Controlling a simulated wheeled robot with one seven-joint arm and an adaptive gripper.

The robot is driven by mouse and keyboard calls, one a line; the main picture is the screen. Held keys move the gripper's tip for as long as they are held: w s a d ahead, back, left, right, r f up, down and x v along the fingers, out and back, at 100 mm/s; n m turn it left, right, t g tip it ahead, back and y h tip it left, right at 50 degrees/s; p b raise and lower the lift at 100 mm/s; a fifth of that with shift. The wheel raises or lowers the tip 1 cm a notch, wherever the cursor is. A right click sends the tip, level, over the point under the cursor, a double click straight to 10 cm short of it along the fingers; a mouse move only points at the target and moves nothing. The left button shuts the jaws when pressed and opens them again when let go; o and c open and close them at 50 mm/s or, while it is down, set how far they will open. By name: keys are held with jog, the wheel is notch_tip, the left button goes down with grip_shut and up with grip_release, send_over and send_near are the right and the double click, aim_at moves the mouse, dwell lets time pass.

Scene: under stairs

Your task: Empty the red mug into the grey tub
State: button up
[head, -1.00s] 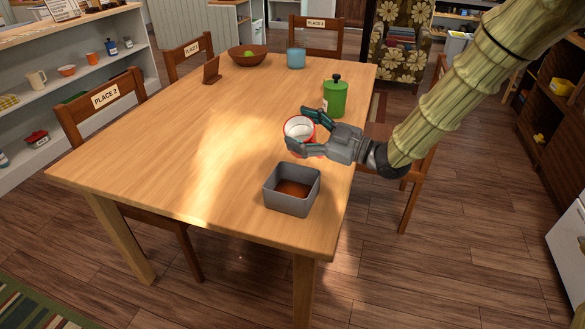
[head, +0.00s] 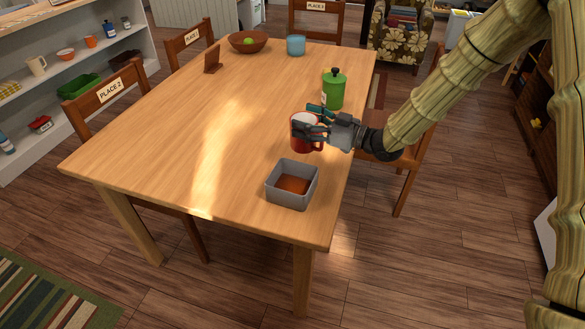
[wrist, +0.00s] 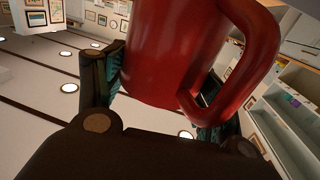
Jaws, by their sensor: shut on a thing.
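The red mug (head: 302,142) is close to upright, its pale inside partly showing at the top. My gripper (head: 310,123) is shut on it from the right, with fingers on either side of the body. In the wrist view the mug (wrist: 178,55) fills the middle between the fingers, its handle at the right. The grey tub (head: 291,202) stands on the table near its front right corner, nearer the camera than the mug. Brown contents (head: 293,184) cover the tub's floor. I cannot tell whether the mug touches the table or whether anything is in it.
A green lidded canister (head: 334,92) stands just behind the mug. A blue cup (head: 296,45), a wooden bowl (head: 248,42) and a small brown stand (head: 212,61) are at the far end. The middle and left of the wooden table (head: 180,140) are clear.

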jog(key=shift+s+r+p, duration=0.1)
jog(key=shift+r+p, duration=1.2)
jog(key=shift+r, duration=0.7)
jog(key=shift+r, duration=0.1)
